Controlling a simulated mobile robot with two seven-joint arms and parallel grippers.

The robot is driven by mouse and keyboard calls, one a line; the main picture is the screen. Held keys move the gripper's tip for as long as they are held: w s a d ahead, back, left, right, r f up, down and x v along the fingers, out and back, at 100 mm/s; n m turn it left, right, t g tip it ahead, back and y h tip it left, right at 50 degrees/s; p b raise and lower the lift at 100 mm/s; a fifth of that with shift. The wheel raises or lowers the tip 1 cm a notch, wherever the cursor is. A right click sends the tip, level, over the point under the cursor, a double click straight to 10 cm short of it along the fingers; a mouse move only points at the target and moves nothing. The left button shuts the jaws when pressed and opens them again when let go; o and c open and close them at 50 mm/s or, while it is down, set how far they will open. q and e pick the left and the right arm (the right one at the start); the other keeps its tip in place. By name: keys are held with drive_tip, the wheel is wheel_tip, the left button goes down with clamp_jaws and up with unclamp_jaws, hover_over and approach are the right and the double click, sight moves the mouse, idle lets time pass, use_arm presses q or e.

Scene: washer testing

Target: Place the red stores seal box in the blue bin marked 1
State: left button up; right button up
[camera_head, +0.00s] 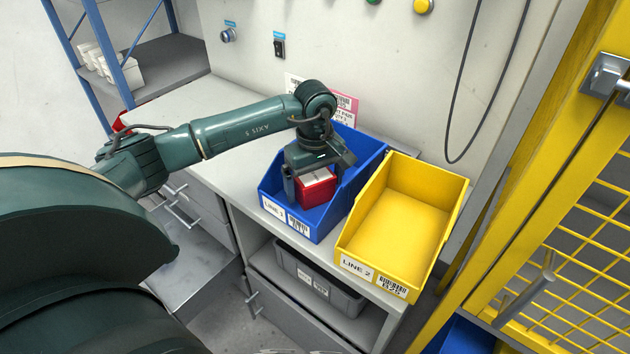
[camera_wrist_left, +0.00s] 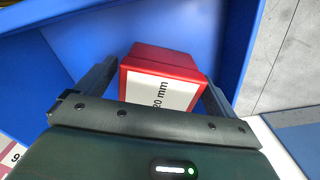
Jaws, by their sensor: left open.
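The red box (camera_head: 317,188) is inside the blue bin (camera_head: 273,205), whose front label reads LINE 1. In the left wrist view the red box (camera_wrist_left: 160,78) shows a white label reading 20 mm and lies between the fingers. My left gripper (camera_head: 317,178) is over the blue bin with its fingers around the box, open. The wrist view also shows the left gripper (camera_wrist_left: 158,85) and blue bin walls (camera_wrist_left: 195,28) around it. Whether the box rests fully on the bin floor is hidden. My right gripper is not in view.
An empty yellow bin (camera_head: 402,213) labelled LINE 2 stands right beside the blue bin. A grey crate (camera_head: 318,285) sits on the shelf below. The yellow mesh guard (camera_head: 570,250) is at the right. The bench top left of the bins (camera_head: 225,165) is mostly clear.

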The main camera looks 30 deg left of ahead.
sight(315, 176)
use_arm(q)
drive_tip(key=shift+r, duration=0.1)
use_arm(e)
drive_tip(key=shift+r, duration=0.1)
use_arm(q)
drive_tip(key=shift+r, duration=0.25)
wheel_tip(315, 176, up, 11)
drive_tip(key=shift+f+b, duration=0.2)
drive_tip(key=shift+b, duration=0.35)
drive_tip(key=shift+r, duration=0.55)
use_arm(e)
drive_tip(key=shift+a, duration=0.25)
